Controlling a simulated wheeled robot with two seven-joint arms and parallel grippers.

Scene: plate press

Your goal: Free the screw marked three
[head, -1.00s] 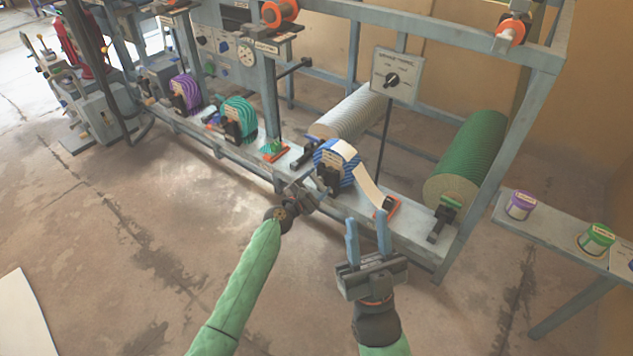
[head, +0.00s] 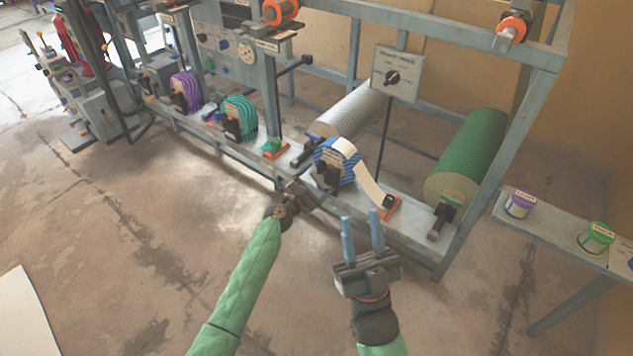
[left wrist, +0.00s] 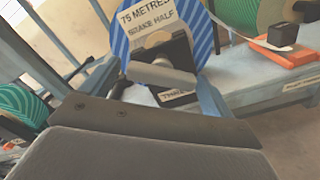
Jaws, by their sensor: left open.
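A blue-and-white striped roll (head: 338,160) stands on the frame's low shelf. In the left wrist view the roll (left wrist: 205,45) carries a label with "75 METRES". In front of it is a black block with a grey cylindrical screw head (left wrist: 163,75). Below that, a partly hidden tag (left wrist: 176,94) begins with "THR". My left gripper (head: 312,190) is just in front of the block. Its open fingers show left and right of the screw head in the wrist view; I cannot tell whether they touch it. My right gripper (head: 362,232) is open and empty, lower and to the right.
A teal roll (head: 240,117) and a purple roll (head: 185,92) stand farther left on the shelf. An orange-based block (head: 390,206) holds a pale strip. A green drum (head: 470,150) is at right. A side table (head: 495,212) bears tins.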

